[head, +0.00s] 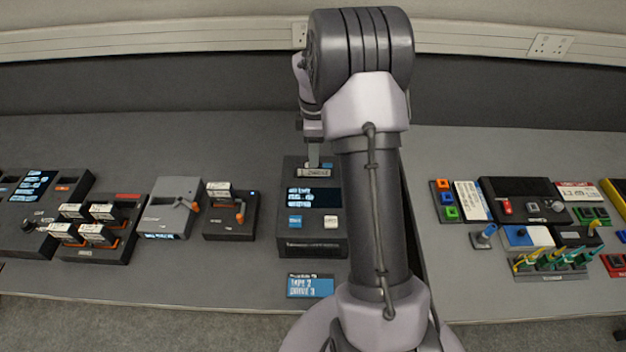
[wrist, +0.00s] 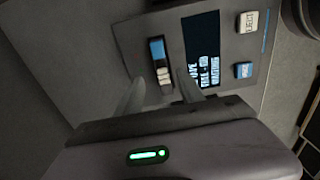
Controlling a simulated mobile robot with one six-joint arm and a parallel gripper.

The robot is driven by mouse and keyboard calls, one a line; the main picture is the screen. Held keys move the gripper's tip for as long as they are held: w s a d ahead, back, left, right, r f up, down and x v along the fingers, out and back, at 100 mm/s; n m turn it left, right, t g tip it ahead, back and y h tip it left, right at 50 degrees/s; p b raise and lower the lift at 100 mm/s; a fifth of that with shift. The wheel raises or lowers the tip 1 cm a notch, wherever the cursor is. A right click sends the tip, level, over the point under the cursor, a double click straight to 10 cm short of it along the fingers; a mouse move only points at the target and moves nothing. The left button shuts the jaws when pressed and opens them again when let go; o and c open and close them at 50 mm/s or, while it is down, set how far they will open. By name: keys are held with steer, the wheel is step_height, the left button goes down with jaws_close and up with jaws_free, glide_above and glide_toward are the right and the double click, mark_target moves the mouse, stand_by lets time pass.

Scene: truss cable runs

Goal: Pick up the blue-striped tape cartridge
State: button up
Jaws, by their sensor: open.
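The tape cartridge with a blue stripe (wrist: 157,50) stands in a slot of the dark tape drive (wrist: 222,20) in the wrist view. Its blue part and pale label show there. In the head view a pale label edge of it (head: 314,172) shows at the back of the drive (head: 312,243), just below my gripper (head: 313,158). In the wrist view my gripper (wrist: 161,78) is open, with one finger to either side of the cartridge's near end. I cannot tell whether the fingers touch it. My arm hides part of the drive's right side in the head view.
A small dark unit with a cartridge and orange lever (head: 230,222), a grey lever box (head: 172,210) and a rack of several cartridges (head: 88,236) stand to the left. A blue label plate (head: 310,286) lies in front. Coloured modules (head: 520,200) fill the right.

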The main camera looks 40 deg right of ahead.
mark_target(314, 177)
steer(key=f+b, duration=0.1)
steer(key=f, duration=0.1)
steer(key=f+b, duration=0.1)
steer(key=f, duration=0.2)
steer(key=shift+s+a+f, duration=0.1)
steer(key=shift+s+f, duration=0.1)
steer(key=shift+f, duration=0.05)
steer(key=shift+r, duration=0.15)
steer(key=shift+c, duration=1)
jaws_close()
